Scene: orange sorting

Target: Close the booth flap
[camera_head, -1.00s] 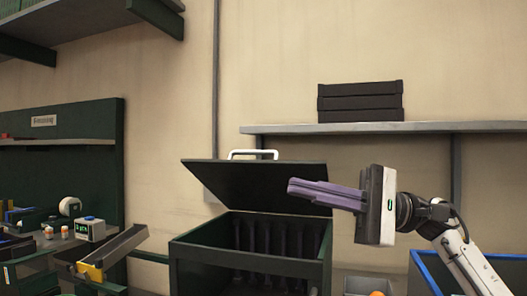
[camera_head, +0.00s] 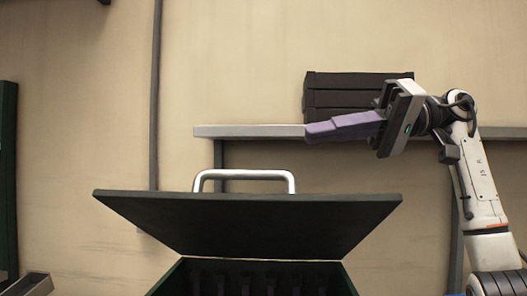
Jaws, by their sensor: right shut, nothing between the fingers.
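The booth flap (camera_head: 250,222) is a dark green panel standing raised and tilted over the booth. A white handle (camera_head: 243,175) sits along its far upper edge. The booth (camera_head: 345,278) is a dark green box, open at the front below the flap, with dark strips hanging inside; its lower part is out of frame. My right gripper (camera_head: 312,132) has purple fingers, shut and empty. It is above the flap and to the right of the handle, apart from both, pointing left. My left gripper is not in view.
A grey wall shelf (camera_head: 250,131) runs behind my right gripper and carries a stack of black crates (camera_head: 340,90). A grey chute end (camera_head: 30,284) shows at the lower left. The wall space left of my gripper is clear.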

